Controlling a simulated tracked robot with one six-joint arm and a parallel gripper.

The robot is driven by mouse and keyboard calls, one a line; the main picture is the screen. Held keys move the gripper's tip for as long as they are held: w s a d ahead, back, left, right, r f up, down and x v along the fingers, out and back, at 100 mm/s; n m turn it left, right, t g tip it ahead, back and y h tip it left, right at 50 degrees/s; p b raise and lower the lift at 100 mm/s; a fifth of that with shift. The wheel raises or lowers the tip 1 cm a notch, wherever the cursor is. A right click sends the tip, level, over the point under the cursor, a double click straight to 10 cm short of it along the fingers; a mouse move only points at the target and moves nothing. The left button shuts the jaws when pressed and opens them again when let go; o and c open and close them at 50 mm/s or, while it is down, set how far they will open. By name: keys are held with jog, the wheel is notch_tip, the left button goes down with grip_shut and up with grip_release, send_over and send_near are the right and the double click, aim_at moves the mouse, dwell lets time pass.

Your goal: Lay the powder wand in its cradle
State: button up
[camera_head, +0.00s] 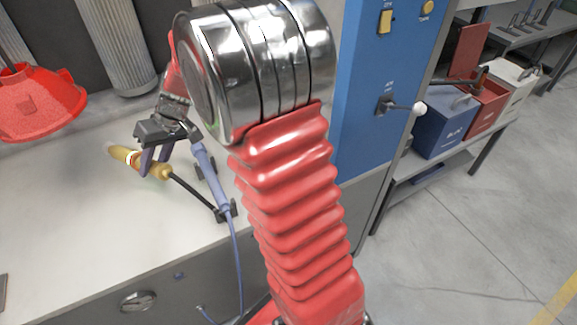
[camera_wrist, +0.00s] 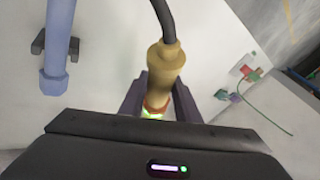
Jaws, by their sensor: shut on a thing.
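A tan-handled tool (camera_head: 126,156) with a coloured band and a thin black stem is in my gripper (camera_head: 156,160), above the pale bench. The wrist view shows its tan body (camera_wrist: 165,62) between my gripper's fingers (camera_wrist: 157,92), with the black stem bending away at the top. A lavender tube (camera_head: 210,178) with a trailing cord lies beside it in black brackets (camera_head: 227,210). The tube (camera_wrist: 58,45) and a bracket (camera_wrist: 38,42) also show in the wrist view. I cannot tell for certain which of the two tools is the powder wand.
The pale bench top (camera_head: 60,215) is mostly clear at left. A red hood (camera_head: 38,105) hangs at upper left beside a ribbed grey duct (camera_head: 118,45). A blue panel (camera_head: 375,80) with switches stands behind my arm. Coloured bins (camera_head: 440,125) sit on a shelf at right.

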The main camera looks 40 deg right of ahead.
jog(key=shift+a+r, duration=0.1)
jog(key=shift+s, duration=0.1)
jog(key=s+d+m+t+h, duration=0.1)
jog(key=s+d, duration=0.5)
jog(key=d, duration=0.2)
jog(key=s+d+m+t, duration=0.1)
jog(key=s+d, duration=0.4)
jog(key=d, duration=0.3)
jog(key=s+d+m+t+h, duration=0.1)
jog(key=s+d, duration=0.3)
jog(key=s, duration=0.4)
jog(key=s+d+m+h, duration=0.1)
jog(key=s+d, duration=0.3)
jog(key=s, duration=0.5)
jog(key=shift+d+m+t, duration=0.3)
jog(key=shift+m+t, duration=0.1)
jog(key=shift+m, duration=0.2)
jog(key=shift+w+d+f, duration=1.4)
jog(key=shift+w+f, duration=0.65)
jog(key=shift+w, duration=2.75)
jog(key=shift+s+f, duration=0.1)
jog(key=shift+f, duration=2.65)
